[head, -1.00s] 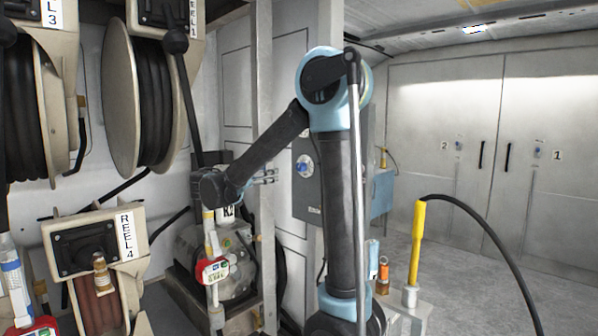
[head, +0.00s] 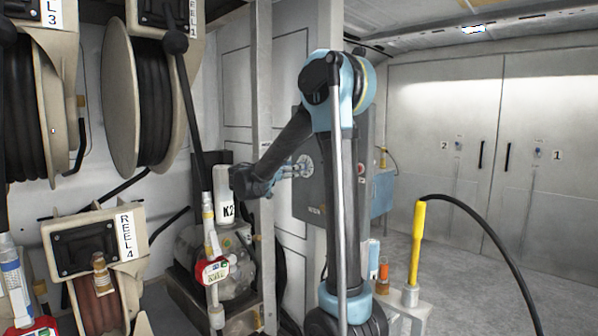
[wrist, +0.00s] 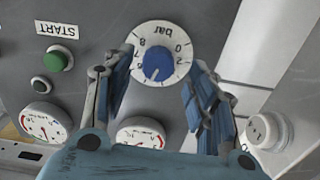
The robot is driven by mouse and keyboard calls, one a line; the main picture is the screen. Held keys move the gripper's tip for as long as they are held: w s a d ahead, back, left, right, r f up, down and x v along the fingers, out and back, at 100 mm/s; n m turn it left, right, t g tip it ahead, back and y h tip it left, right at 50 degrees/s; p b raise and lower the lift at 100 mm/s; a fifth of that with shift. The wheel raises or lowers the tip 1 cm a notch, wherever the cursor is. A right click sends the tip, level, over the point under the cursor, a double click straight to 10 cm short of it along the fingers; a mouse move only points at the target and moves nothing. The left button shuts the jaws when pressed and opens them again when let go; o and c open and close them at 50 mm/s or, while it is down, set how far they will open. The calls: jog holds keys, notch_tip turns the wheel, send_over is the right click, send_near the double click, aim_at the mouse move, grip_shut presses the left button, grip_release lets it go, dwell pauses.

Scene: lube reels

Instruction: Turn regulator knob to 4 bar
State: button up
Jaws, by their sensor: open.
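The regulator knob (wrist: 158,66) is blue and sits in the middle of a round white dial (wrist: 160,37) marked "bar", which appears upside down in the wrist view. I cannot tell surely where the knob points. My gripper (wrist: 160,72) is open, with one finger on each side of the dial and the knob between them in the picture. I see no finger touching the knob. In the head view my gripper (head: 292,170) is at the grey panel (head: 311,204), in front of the white dial (head: 307,164), and partly covers it.
In the wrist view the panel also carries a green START button (wrist: 56,60), a red-and-white gauge (wrist: 46,122), another gauge (wrist: 141,132) close to my gripper, and a white round fitting (wrist: 265,130). In the head view a metal post (head: 262,120) stands left of the panel.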

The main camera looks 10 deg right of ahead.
jog(key=shift+x, duration=1.85)
jog(key=c, duration=1)
jog(key=shift+d, duration=0.25)
jog(key=shift+c, duration=0.2)
jog(key=shift+a, duration=0.2)
